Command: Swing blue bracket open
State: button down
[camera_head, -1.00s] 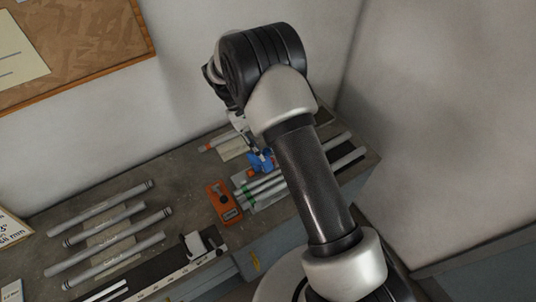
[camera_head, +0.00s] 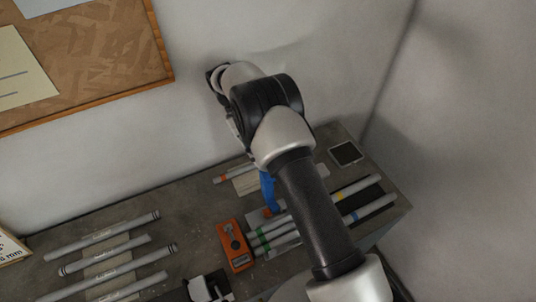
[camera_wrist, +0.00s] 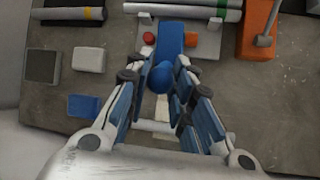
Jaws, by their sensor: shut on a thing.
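The blue bracket (camera_head: 268,190) shows in the head view as a tall narrow strip beside my forearm, above the banded tubes. In the wrist view the blue bracket (camera_wrist: 170,40) runs from a light grey base plate (camera_wrist: 207,43) to a round blue knob between my fingers. A red round part (camera_wrist: 148,38) and an orange part (camera_wrist: 191,40) flank it on the plate. My gripper (camera_wrist: 158,76) is shut on the bracket's knob end. In the head view my arm hides the fingers and part of the bracket.
An orange tool (camera_head: 235,245) lies left of the banded tubes (camera_head: 275,236). Several grey tubes (camera_head: 108,242) lie at the left of the bench. A dark square tile (camera_wrist: 42,66), a white block (camera_wrist: 89,59) and a blue block (camera_wrist: 83,107) lie left in the wrist view.

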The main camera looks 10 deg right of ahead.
jog(key=shift+w+a+f, duration=0.2)
jog(key=shift+a+f, duration=0.05)
jog(key=shift+f, duration=0.15)
jog(key=c, duration=1.9)
grip_release()
jog(key=o, duration=0.3)
jog(key=shift+w+a, duration=0.15)
jog(key=shift+w, duration=0.1)
jog(key=shift+o, duration=1)
jog(key=shift+r, duration=0.1)
notch_tip(320, 180, up, 10)
